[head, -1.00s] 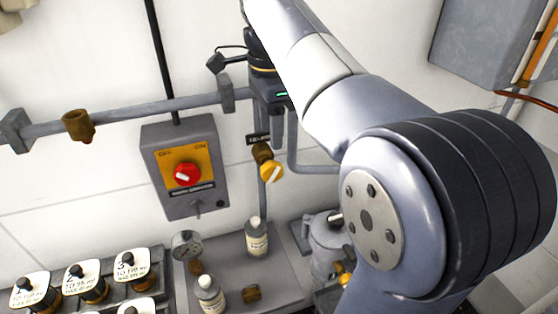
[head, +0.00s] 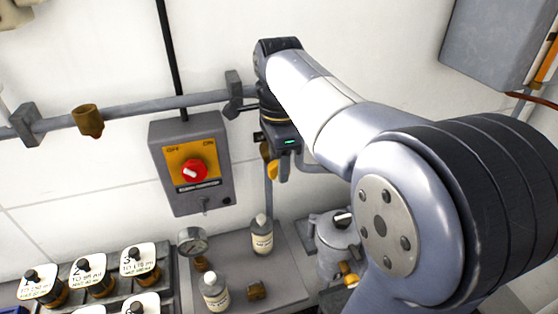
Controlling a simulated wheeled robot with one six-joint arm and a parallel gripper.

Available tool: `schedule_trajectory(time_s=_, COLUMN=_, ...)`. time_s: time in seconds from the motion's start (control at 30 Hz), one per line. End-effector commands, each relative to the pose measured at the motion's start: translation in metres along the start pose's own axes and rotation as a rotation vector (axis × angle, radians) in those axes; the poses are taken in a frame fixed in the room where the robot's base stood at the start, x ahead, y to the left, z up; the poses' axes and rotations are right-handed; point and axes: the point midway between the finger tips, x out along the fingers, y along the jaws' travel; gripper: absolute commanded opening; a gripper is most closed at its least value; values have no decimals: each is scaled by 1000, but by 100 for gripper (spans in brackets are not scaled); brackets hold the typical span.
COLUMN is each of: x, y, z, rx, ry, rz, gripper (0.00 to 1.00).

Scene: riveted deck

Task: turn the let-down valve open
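A brass valve with a yellow knob (head: 272,170) sits on a vertical pipe right of the switch box. I take it for the let-down valve, but its small label is mostly covered and cannot be read. My gripper (head: 284,172) hangs from above, with its dark body and green light directly over the knob in this view. Only the knob's left edge shows beside the gripper. Whether the fingers touch or enclose the knob, and how far apart they are, is hidden.
A switch box with a red knob (head: 193,171) is on the wall left of the valve. A horizontal pipe (head: 160,107) runs behind. Below are bottles (head: 262,236), a gauge (head: 192,241), a metal pot (head: 335,240) and several numbered black-knobbed jars (head: 92,275).

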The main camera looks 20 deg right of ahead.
Motion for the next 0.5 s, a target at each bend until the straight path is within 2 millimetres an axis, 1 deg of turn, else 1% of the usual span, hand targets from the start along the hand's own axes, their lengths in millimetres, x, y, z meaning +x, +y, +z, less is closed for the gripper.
schedule_trajectory(time_s=0.03, x=0, y=0, z=0, rx=0, ry=0, rz=0, gripper=35)
schedule_trajectory(time_s=0.07, x=0, y=0, z=0, rx=0, ry=0, rz=0, gripper=32)
schedule_trajectory(time_s=0.43, x=0, y=0, z=0, rx=0, ry=0, rz=1, gripper=2)
schedule_trajectory(time_s=0.5, x=0, y=0, z=0, rx=0, ry=0, rz=1, gripper=1)
